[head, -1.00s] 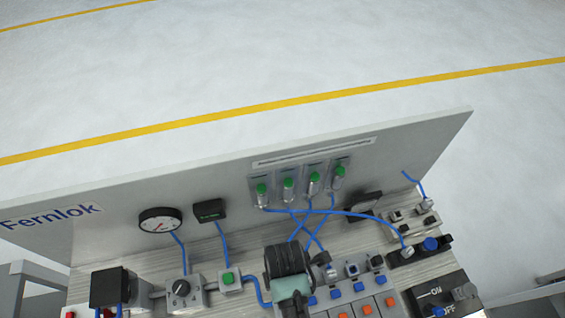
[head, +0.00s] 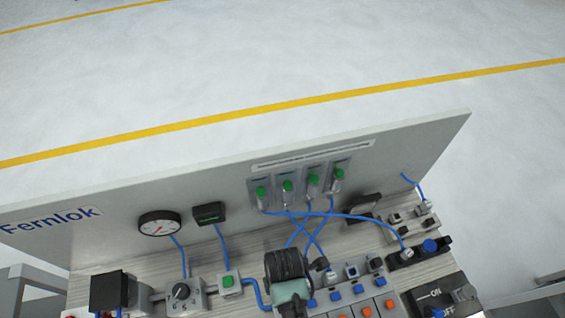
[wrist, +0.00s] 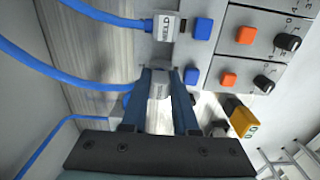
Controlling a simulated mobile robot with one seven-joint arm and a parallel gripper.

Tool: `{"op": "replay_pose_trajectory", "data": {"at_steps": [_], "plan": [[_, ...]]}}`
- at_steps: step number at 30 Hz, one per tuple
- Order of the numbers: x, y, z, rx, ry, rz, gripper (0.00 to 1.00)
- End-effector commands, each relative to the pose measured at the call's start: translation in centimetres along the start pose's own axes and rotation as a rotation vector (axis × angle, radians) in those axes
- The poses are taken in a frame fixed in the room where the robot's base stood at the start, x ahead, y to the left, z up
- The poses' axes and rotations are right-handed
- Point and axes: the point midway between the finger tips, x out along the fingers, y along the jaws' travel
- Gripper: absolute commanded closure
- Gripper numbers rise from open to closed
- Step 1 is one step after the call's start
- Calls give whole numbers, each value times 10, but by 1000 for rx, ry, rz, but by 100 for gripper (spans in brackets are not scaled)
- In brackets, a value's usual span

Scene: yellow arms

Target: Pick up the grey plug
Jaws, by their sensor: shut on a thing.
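In the wrist view, the blue fingers of my gripper (wrist: 161,78) are shut on a grey plug (wrist: 159,90), one finger on each side of it. A blue hose runs in from the left towards this plug. I cannot tell whether the plug is seated or free. A second grey plug (wrist: 166,27) with lettering and its own blue hose sits just beyond the fingertips. In the head view, my dark and green wrist (head: 287,272) hides the held plug and the fingers. Another grey plug (head: 331,276) shows right of it.
Blue buttons (wrist: 202,28), orange buttons (wrist: 246,35) and black knobs (wrist: 287,42) line the panel on the right. A yellow part (wrist: 243,119) is near the right finger. In the head view, blue hoses (head: 318,238) cross before the upright board (head: 110,235) with its gauge (head: 160,223).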

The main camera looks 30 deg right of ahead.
Motion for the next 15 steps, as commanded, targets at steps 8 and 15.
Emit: {"op": "replay_pose_trajectory", "data": {"at_steps": [8,15], "plan": [[-19,1,0,0,0,4,100],[-63,2,0,-1,0,6,100]]}}
